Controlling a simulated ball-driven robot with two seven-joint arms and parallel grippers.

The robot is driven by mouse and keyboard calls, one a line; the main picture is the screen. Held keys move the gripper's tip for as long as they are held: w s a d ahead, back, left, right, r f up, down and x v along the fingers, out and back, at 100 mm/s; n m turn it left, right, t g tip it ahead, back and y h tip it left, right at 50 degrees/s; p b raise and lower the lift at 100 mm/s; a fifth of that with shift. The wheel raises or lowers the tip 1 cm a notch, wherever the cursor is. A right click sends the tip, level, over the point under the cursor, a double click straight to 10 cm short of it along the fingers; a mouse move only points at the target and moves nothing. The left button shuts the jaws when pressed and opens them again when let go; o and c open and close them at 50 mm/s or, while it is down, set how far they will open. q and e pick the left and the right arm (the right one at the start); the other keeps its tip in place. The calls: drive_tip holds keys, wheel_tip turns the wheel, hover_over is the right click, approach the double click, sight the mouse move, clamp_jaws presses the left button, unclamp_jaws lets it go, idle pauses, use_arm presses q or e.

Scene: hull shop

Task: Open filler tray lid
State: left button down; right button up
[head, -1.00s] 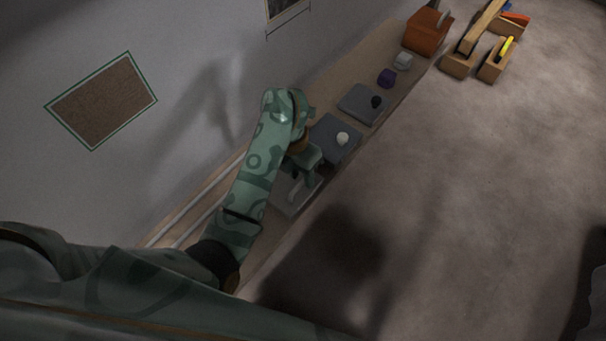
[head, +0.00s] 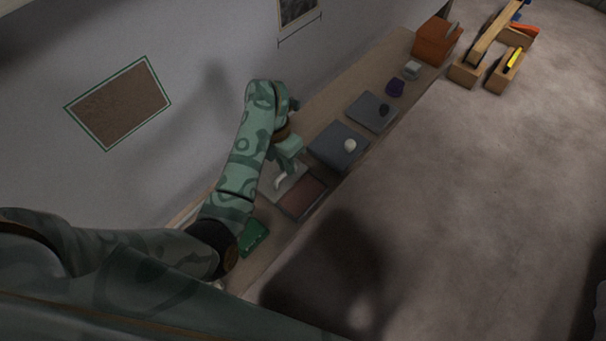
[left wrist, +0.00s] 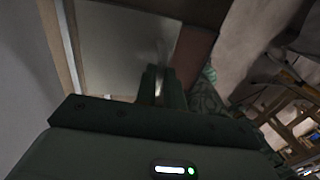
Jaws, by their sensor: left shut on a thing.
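The filler tray (head: 303,198) sits on the narrow bench and shows a reddish-brown inside along its front part. Its pale grey lid (head: 293,185) covers the rear part, toward the wall; the lid fills much of the left wrist view (left wrist: 115,45), with the reddish inside (left wrist: 194,48) to its right. My left gripper (head: 283,172) is shut on the lid's light handle (head: 279,182); its fingers also show in the left wrist view (left wrist: 157,82). The arm partly hides the lid. My right gripper is not in view.
Along the bench stand a blue-grey lidded tray with a pale knob (head: 338,147), a grey one with a dark knob (head: 371,111), a purple item (head: 395,88) and an orange box (head: 437,41). A green item (head: 253,237) lies nearer. The floor at right is mostly clear.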

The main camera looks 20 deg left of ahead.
sight(273, 165)
use_arm(q)
drive_tip(key=a, duration=0.1)
drive_tip(key=w+a, duration=0.1)
drive_tip(key=a, duration=0.2)
drive_tip(key=shift+w+a, duration=0.35)
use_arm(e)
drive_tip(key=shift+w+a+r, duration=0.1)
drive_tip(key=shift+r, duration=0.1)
use_arm(q)
drive_tip(key=c, duration=1.5)
unclamp_jaws()
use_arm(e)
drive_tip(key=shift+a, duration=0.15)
